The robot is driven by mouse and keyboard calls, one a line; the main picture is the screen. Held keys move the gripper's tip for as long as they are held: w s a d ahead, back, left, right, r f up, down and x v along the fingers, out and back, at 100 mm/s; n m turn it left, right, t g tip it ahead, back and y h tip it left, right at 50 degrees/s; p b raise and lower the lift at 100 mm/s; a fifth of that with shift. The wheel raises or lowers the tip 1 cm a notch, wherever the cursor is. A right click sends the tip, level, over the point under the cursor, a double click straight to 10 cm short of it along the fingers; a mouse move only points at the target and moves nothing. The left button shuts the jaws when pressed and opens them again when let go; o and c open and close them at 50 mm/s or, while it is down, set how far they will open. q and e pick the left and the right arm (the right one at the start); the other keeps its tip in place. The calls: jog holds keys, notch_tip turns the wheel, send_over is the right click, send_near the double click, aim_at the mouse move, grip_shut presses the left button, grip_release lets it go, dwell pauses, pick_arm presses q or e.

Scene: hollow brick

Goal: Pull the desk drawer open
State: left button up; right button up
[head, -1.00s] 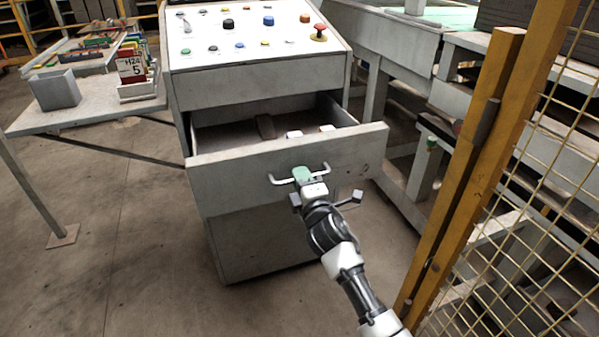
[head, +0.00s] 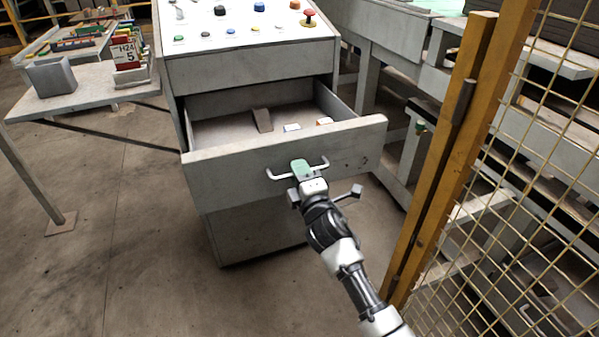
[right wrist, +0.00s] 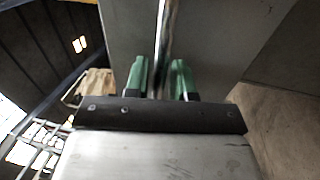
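The desk drawer (head: 235,163) is pulled out of the grey control desk (head: 240,72), and its inside shows. Its metal handle (head: 281,176) is a bar across the front panel. My right gripper (head: 301,168) is at the middle of the handle, its green fingertips around the bar. In the right wrist view the two green fingers (right wrist: 159,78) stand on either side of the handle bar (right wrist: 163,40), close together. A dark block (head: 262,120) and small white items lie in the drawer. My left gripper is not in view.
A yellow post with mesh fence (head: 450,150) stands close to the right of my arm. Floor at the front left is clear.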

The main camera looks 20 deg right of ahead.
jog(key=shift+o, duration=0.9)
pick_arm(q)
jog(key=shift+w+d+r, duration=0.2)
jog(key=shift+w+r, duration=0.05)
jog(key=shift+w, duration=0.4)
pick_arm(e)
jog(key=s+f, duration=0.2)
jog(key=s, duration=0.8)
jog(key=shift+s+d, duration=0.15)
jog(key=shift+s, duration=0.2)
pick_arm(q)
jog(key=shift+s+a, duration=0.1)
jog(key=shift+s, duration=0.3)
